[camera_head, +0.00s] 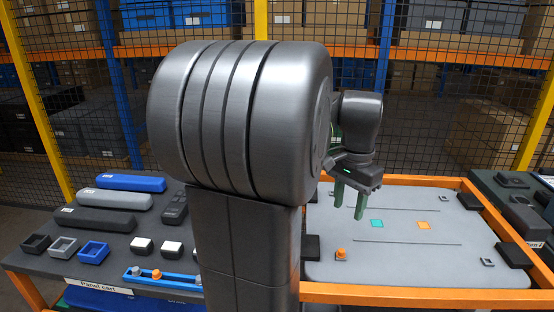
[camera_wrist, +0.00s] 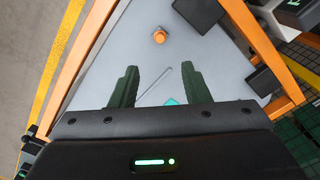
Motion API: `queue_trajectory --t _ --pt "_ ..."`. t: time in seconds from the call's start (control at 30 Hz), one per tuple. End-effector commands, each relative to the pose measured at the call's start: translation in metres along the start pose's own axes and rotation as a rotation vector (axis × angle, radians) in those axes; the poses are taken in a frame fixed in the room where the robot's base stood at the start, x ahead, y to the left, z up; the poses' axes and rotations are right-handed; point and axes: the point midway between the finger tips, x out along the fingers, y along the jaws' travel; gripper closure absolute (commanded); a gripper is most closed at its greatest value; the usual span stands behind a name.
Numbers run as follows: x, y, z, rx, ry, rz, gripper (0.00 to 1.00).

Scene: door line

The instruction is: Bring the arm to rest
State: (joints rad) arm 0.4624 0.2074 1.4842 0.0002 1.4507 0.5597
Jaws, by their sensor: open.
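My gripper (camera_head: 348,201) is open and empty, with its green fingers pointing down above the grey panel (camera_head: 420,262) in the orange frame. The wrist view also shows the two fingers (camera_wrist: 160,86) spread apart with nothing between them but the panel below. My arm is bent, and its large dark grey joint fills the middle of the head view and hides part of the cart and panel. An orange knob (camera_head: 341,253) stands on the panel's near left part; in the wrist view the knob (camera_wrist: 160,35) is beyond the fingertips.
The panel bears a teal square (camera_head: 377,224), an orange square (camera_head: 424,225) and dark corner blocks (camera_head: 514,255). At left, the panel cart (camera_head: 110,245) holds blue, grey and black covers, small frames and a blue strip. A mesh fence and shelves stand behind.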

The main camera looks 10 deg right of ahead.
Motion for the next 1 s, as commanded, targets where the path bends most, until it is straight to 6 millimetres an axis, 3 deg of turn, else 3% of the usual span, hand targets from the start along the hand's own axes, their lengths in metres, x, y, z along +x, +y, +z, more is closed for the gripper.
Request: queue_trajectory --t 0.17,0.7,0.87,1.0 --pt "0.022 0.0 0.0 0.0 -0.003 0.002 0.58" --pt "0.122 0.0 0.001 0.0 -0.003 0.002 0.58" --pt "0.136 0.0 0.0 0.0 -0.001 0.001 0.58" --pt "0.13 0.0 0.0 0.0 0.001 -0.001 0.58"
